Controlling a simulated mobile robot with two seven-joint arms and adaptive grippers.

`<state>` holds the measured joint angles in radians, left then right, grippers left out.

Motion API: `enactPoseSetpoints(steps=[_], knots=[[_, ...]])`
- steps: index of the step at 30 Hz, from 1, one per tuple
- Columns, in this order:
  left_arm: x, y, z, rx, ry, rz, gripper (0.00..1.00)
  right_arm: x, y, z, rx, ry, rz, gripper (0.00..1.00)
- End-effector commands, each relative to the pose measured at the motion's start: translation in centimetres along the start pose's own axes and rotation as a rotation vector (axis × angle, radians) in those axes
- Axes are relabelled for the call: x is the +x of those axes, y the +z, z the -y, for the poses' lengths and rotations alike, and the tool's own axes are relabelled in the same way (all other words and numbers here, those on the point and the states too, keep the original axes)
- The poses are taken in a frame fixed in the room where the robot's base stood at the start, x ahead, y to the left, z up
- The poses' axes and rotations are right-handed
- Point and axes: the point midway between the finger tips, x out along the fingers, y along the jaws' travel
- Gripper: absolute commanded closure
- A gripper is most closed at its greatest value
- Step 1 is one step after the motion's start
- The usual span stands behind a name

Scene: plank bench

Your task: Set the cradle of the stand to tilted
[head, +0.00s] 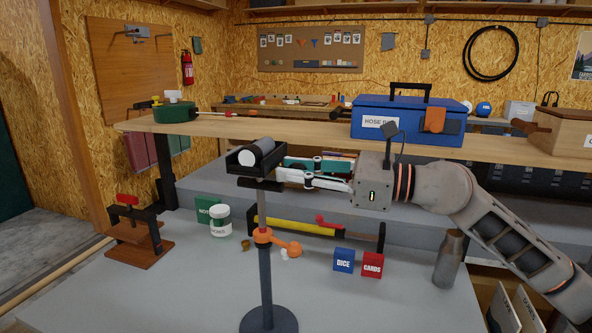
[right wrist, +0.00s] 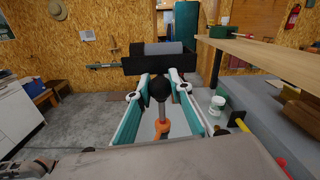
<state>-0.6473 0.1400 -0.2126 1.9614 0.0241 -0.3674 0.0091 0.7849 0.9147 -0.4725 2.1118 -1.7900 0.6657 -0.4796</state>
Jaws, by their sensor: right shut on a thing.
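The stand has a round dark base (head: 268,319), a post with an orange collar and lever (head: 280,241), and a black tray-like cradle (head: 242,162) on top. A dark cylinder with a light end (head: 249,158) lies in the cradle. In the right wrist view the cradle (right wrist: 140,66) sits across the top and looks about level. My right gripper (head: 281,175) is just below and right of the cradle. In the right wrist view its fingers are closed on a round black knob (right wrist: 160,88) under the cradle. My left gripper is not in view.
A plank shelf (head: 300,139) runs behind the stand, bearing a blue toolbox (head: 400,130). The bench front left is clear.

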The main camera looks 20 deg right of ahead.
Motion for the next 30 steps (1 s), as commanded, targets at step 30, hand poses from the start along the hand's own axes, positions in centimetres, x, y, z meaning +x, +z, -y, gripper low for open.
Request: enactPoseSetpoints(steps=[30], knots=[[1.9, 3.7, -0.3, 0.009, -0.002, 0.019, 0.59, 0.0, 0.0, -0.2, -0.451, -0.001, 0.006, 0.61]])
